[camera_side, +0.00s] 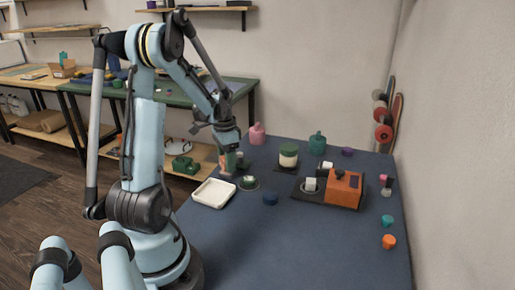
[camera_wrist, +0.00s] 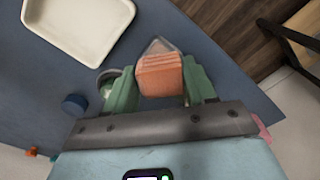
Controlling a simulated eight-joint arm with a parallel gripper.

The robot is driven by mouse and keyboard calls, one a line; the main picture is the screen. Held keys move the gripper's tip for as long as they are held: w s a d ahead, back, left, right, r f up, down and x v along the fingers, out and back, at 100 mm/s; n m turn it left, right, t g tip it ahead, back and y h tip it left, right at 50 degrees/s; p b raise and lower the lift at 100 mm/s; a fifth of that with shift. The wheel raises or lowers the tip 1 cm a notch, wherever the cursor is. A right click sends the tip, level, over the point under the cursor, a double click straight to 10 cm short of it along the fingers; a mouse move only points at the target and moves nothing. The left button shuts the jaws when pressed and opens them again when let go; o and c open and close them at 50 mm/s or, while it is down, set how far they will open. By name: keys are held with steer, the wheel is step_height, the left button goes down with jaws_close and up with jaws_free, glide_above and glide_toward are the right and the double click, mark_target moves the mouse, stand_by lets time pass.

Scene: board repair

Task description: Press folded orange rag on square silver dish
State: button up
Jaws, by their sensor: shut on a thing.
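My gripper (camera_wrist: 157,72) is shut on the folded orange rag (camera_wrist: 160,80), which sits between its two green fingers in the wrist view. In the side view, my gripper (camera_side: 228,164) points down over the far left part of the blue table, with a little orange between the fingers. A grey pointed corner (camera_wrist: 158,47) shows just beyond the rag and looks like part of the square silver dish. The rag hides the rest. I cannot tell whether rag and dish touch.
A cream tray (camera_side: 213,193) lies nearer on the table. A round dish (camera_side: 249,183) with green inside and a dark blue lid (camera_side: 270,199) are close by. An orange box (camera_side: 344,189), jars and small caps stand to the right. The table's front is clear.

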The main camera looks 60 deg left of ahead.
steer(key=shift+f, duration=0.6)
stand_by(1.3)
steer(key=shift+r, duration=0.15)
steer(key=shift+r, duration=3.4)
steer(key=w+d+r, duration=0.4)
steer(key=w+d, duration=0.4)
steer(key=d, duration=0.5)
steer(key=d+r, duration=0.2)
steer(key=d, duration=0.6)
steer(key=w+d+r, duration=0.1)
steer(key=d+r, duration=0.2)
steer(key=d, duration=0.6)
steer(key=shift+d+r, duration=0.15)
steer(key=shift+r, duration=0.05)
